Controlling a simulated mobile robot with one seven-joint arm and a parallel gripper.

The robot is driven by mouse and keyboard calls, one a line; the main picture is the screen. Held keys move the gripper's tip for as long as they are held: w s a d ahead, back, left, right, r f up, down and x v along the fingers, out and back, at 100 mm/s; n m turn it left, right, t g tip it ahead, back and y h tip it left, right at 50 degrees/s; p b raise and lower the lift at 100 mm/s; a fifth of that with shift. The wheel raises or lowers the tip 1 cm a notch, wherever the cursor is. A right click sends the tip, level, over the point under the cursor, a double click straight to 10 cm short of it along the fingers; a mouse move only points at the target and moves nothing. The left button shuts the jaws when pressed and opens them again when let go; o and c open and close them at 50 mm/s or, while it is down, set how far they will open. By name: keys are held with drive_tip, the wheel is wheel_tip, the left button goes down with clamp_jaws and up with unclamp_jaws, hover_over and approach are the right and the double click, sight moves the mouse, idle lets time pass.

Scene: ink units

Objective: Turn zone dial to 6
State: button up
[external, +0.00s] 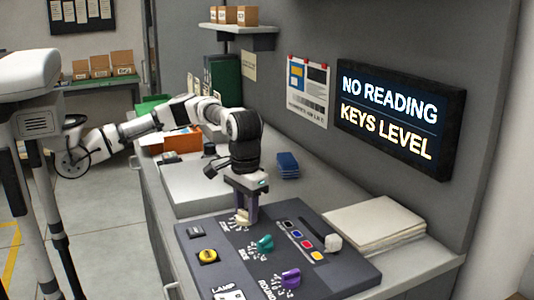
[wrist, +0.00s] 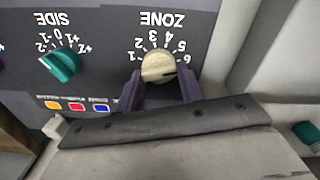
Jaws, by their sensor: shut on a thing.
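The zone dial is a beige round knob (wrist: 158,63) on the dark panel, under the ZONE label in the wrist view, with numbers 1 to 6 around it. My gripper (wrist: 161,80) has its two purple fingers on either side of the dial and is shut on it. In the external view, my gripper (external: 246,207) points down at the far end of the panel (external: 215,250), and the pale dial (external: 243,217) shows at its fingertips. A dark line marks the dial's face, but I cannot tell for sure which number it points to.
A teal SIDE dial (wrist: 62,64) is beside the zone dial. A purple dial (external: 290,278), a yellow knob (external: 208,256) and several coloured keys (external: 300,238) share the panel. The wall screen (external: 400,118) reads "NO READING" and "KEYS LEVEL". Papers (external: 375,226) lie to the right.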

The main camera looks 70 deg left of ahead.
drive_tip(key=o, duration=1)
wheel_tip(320, 180, up, 14)
drive_tip(key=shift+f+b, duration=0.1)
drive_tip(key=shift+b, duration=0.55)
